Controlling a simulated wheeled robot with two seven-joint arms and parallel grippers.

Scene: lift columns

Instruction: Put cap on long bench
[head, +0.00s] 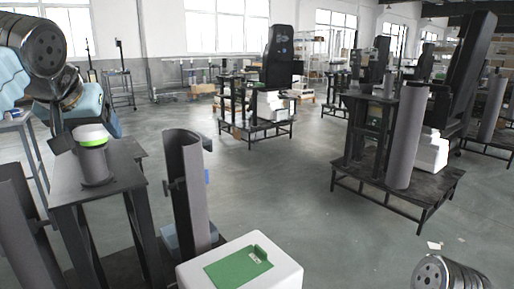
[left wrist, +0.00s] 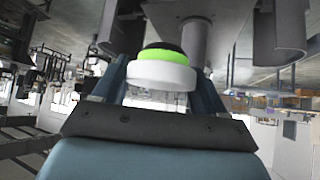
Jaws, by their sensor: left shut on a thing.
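The cap (head: 91,136), white on top with a bright green band, is at the upper end of a grey cylinder (head: 96,168) at the left. In the left wrist view the cap (left wrist: 163,72) sits between the blue fingers of my left gripper (left wrist: 160,85), which is shut on it. In the head view my left gripper's fingers are hard to make out beside the cap. Whether the cap touches the cylinder cannot be told. A dark narrow bench (head: 66,182) stands under the cylinder. My right gripper is out of view.
A tall grey curved shell (head: 186,180) stands right of the bench. A white box with a green plate (head: 238,268) is at bottom centre. Black workstations (head: 400,150) stand farther right. Open floor (head: 290,190) lies between.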

